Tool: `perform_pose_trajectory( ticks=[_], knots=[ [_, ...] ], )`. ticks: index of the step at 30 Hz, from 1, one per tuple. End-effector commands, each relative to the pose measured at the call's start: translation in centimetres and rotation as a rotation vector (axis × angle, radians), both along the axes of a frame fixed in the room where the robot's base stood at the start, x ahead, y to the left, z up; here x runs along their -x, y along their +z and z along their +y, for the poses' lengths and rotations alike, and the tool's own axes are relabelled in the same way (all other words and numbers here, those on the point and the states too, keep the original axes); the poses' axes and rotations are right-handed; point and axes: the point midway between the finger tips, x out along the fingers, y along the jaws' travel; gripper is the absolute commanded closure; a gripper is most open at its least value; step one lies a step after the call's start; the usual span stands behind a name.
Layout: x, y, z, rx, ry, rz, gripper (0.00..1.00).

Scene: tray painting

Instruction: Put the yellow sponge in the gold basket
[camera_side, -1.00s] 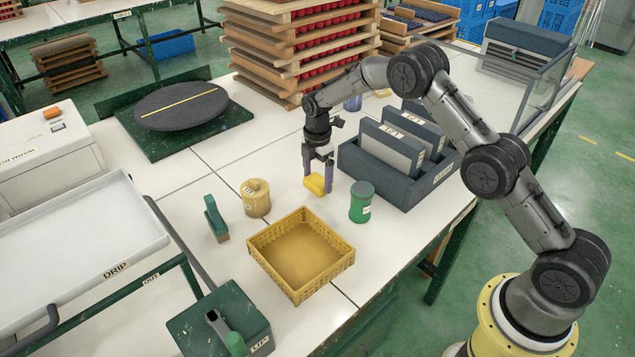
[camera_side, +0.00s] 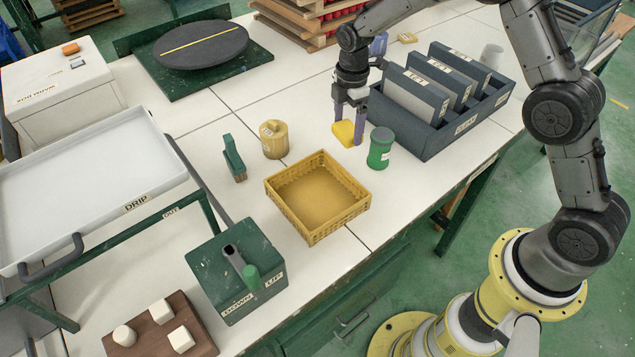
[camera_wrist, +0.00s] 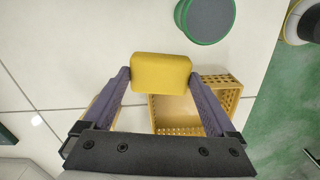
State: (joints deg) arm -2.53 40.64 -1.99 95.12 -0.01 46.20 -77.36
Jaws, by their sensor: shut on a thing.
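The yellow sponge (camera_side: 343,133) is between the fingers of my gripper (camera_side: 349,124), which is shut on it. In the wrist view the sponge (camera_wrist: 160,72) spans the gap between the two purple fingertips. I cannot tell how far it is above the table, if at all. The gold basket (camera_side: 287,213) stands on the white table, nearer the side camera than the sponge. Its inside looks empty. In the wrist view the basket (camera_wrist: 222,88) is partly hidden behind the sponge and my gripper.
A green canister (camera_side: 380,148) stands just right of the sponge, and a tan canister (camera_side: 274,139) and green-handled brush (camera_side: 233,158) stand to the left. A dark rack (camera_side: 440,130) with upright panels is behind right. A green lever box (camera_side: 236,268) is front left.

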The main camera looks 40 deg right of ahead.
Motion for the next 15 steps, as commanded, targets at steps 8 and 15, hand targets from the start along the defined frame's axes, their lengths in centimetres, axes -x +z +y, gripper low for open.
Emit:
perform_pose_trajectory(
  ticks=[8,15],
  knots=[
    [10.4,2.2,5.1,0.000,0.032,-0.003,0.60],
    [17.2,3.9,7.3,0.000,0.109,-0.004,0.60]
  ],
)
